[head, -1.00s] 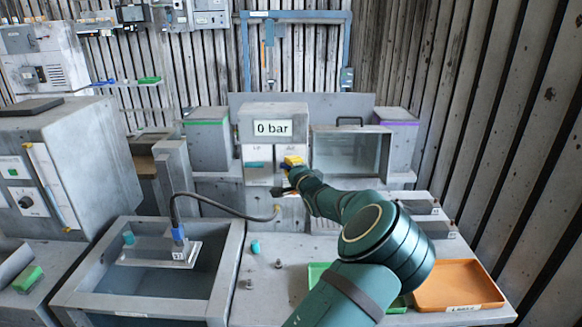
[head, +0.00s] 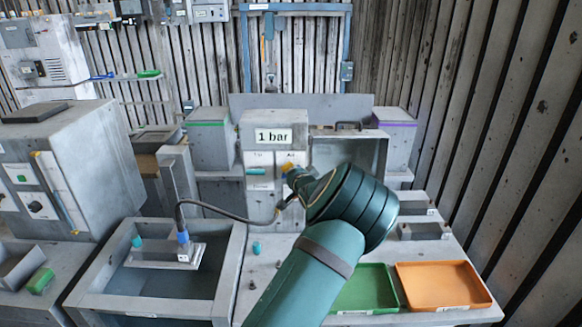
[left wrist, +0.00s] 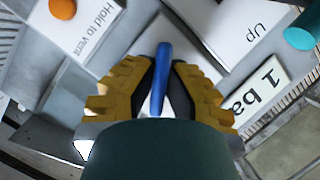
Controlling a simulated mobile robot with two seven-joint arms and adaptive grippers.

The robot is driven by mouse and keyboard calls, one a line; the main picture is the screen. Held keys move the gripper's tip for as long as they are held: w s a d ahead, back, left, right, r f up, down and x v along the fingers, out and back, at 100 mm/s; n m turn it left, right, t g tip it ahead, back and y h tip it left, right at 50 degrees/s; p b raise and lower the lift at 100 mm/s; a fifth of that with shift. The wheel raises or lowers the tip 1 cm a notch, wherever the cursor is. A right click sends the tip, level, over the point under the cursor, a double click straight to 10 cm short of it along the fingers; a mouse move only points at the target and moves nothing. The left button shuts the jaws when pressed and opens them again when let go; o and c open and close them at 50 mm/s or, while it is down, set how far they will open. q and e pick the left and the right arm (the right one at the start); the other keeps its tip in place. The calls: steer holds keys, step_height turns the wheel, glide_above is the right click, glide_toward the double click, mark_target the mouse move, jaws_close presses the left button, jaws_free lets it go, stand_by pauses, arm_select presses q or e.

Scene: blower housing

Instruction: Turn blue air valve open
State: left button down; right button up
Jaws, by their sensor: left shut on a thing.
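The blue air valve handle (left wrist: 160,80) is between the yellow-padded fingers of my left gripper (left wrist: 165,68) in the left wrist view, which is shut on it. The handle runs nearly along the fingers in that picture. In the head view, my left gripper (head: 288,167) is at the front of the grey control box (head: 273,118), and my gripper and arm hide the valve. The box's display (head: 273,136) reads 1 bar. My right gripper is in neither view.
A teal handle (head: 256,171) sits left of my gripper on the box front. An orange button (left wrist: 62,8) marked with a hold label shows in the wrist view. A hose (head: 215,209) runs to a grey tank (head: 230,275). Green (head: 365,290) and orange (head: 445,285) trays lie right.

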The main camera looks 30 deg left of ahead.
arm_select(q)
steer(key=shift+a+r+n+h, duration=0.1)
steer(key=shift+r+n+h, duration=0.1)
steer(key=shift+n+h, duration=0.45)
steer(key=shift+f+n+h+b, duration=0.15)
steer(key=shift+n+h+b, duration=0.3)
steer(key=shift+n, duration=0.6)
steer(key=n+t+h+b, duration=0.1)
steer(key=n+b, duration=0.1)
steer(key=shift+n+h, duration=0.3)
steer(key=shift+n+t+h+b, duration=0.4)
steer(key=shift+n+h+b, duration=0.45)
steer(key=shift+b, duration=0.8)
steer(key=c, duration=1)
jaws_free()
